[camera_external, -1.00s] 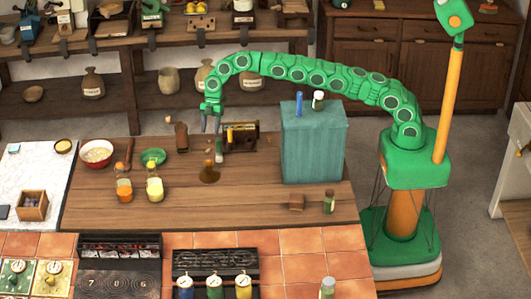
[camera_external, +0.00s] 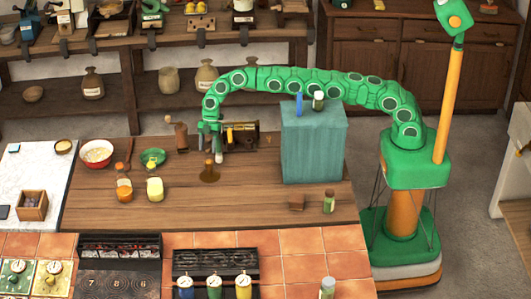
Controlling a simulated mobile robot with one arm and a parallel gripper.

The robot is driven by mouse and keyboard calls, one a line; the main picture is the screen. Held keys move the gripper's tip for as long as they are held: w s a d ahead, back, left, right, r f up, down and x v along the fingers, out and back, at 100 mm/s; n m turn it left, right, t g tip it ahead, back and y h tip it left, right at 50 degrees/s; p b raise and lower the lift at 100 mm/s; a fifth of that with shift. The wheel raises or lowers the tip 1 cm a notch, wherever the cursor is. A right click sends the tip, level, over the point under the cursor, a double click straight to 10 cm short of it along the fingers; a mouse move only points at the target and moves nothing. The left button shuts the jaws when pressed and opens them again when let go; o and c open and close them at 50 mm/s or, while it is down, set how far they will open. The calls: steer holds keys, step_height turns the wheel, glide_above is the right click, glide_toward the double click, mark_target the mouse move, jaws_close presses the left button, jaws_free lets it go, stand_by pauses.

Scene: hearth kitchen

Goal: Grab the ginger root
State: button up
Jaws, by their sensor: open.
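My gripper (camera_external: 211,146) is open and points down over the wooden counter (camera_external: 110,205), just left of a brass-coloured machine (camera_external: 241,137). A small pale upright item (camera_external: 219,157) stands right below the fingers, with a brown item (camera_external: 209,172) just in front of it. I cannot make out the ginger root for certain. A small tan lump (camera_external: 268,139) lies right of the machine, too small to identify. I see nothing held between the fingers.
A tall teal box (camera_external: 314,150) with a blue item (camera_external: 299,104) and a jar (camera_external: 318,101) on top stands under my arm. Two bottles (camera_external: 124,190) (camera_external: 155,187), a green dish (camera_external: 152,156) and a red-rimmed bowl (camera_external: 97,153) sit to the left. The front middle is clear.

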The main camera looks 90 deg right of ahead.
jaws_close()
stand_by(0.6)
